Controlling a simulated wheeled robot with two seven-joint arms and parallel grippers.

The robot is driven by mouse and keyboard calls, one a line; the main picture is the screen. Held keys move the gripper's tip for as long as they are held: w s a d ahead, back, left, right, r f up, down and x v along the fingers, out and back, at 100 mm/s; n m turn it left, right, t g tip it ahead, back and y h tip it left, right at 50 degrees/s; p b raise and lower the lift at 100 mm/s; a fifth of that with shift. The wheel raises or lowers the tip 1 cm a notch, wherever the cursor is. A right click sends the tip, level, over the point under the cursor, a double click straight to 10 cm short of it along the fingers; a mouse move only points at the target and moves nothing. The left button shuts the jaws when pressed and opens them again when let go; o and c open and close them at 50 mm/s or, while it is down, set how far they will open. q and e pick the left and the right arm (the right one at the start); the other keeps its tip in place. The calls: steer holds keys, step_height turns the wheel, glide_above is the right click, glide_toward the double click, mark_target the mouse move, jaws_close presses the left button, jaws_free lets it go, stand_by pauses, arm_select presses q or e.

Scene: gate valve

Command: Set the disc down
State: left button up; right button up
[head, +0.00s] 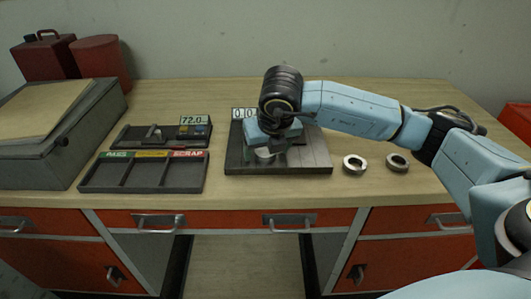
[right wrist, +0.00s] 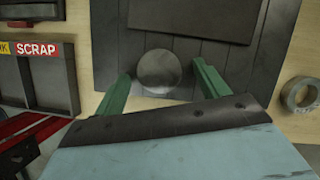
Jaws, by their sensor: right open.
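The disc (head: 265,153) is a plain grey round piece on the dark plate (head: 318,160) in the middle of the bench. In the right wrist view the disc (right wrist: 159,71) lies near the plate's front edge. My right gripper (right wrist: 162,78) is open, with one green finger on each side of the disc and a gap to each. In the head view my right gripper (head: 270,143) is low over the plate, and my wrist hides part of it. Whether the disc lies fully flat cannot be told. My left gripper is not in view.
A display reading 0.0 (head: 243,114) stands behind the plate. A sorting tray (head: 145,175) with PASS and SCRAP labels lies left, with a gauge reading 72.0 (head: 194,120) behind it. Two metal rings (head: 355,164) (head: 397,162) lie right. The bench front is clear.

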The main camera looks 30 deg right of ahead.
steer(key=shift+c, duration=0.2)
steer(key=c, duration=1.2)
steer(key=shift+r, duration=0.2)
steer(key=shift+c, duration=0.8)
